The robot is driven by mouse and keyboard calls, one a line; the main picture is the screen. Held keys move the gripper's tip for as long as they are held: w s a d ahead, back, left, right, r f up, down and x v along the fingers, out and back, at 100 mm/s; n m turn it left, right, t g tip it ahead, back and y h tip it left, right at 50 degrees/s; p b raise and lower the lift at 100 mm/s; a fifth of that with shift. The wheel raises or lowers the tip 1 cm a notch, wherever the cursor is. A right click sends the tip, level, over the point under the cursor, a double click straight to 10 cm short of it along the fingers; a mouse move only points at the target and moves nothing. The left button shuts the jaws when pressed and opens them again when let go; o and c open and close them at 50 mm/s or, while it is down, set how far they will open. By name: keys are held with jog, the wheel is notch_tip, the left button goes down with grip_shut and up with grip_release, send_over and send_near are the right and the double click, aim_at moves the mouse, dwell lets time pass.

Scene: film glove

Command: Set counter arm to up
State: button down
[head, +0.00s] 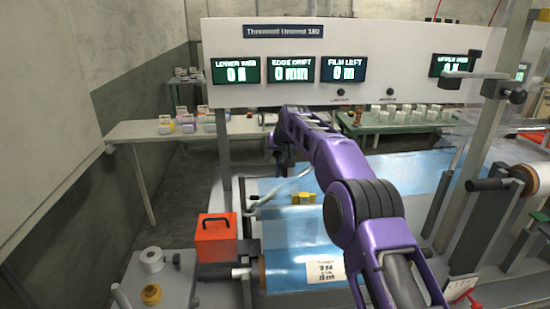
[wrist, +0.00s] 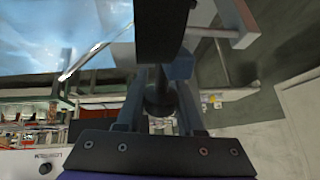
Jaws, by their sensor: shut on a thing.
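My gripper (wrist: 162,78) is shut on a dark, narrow-necked handle (wrist: 159,98) in the wrist view; the handle shows between its two grey fingers. A wide black part (wrist: 159,30) lies beyond the fingertips and hides what is behind it. In the head view my purple arm reaches to the back left, and its end (head: 280,150) is small and dark there. A thin bent metal rod (head: 282,187) runs below it, above the blue film (head: 290,228). I cannot tell for certain which part is the counter arm.
Displays on the white panel (head: 300,35) read zero. An orange box (head: 216,240) with a black handle stands left of the film. A yellow piece (head: 303,198) sits near the film. A side table (head: 150,131) with small items stands at the back left. Bare floor shows beside it.

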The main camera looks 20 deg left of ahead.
jog(key=shift+f+g, duration=0.15)
jog(key=shift+g, duration=0.15)
dwell(0.5)
jog(key=c, duration=0.5)
grip_release()
jog(key=shift+s+d+r+b, duration=0.25)
jog(key=shift+r+b, duration=0.3)
jog(key=shift+r, duration=0.05)
jog(key=b+v, duration=0.1)
jog(key=v, duration=0.7)
jog(key=b+v, duration=0.1)
jog(key=v, duration=0.7)
jog(key=shift+s+a+r, duration=0.15)
jog(key=shift+a+r, duration=0.05)
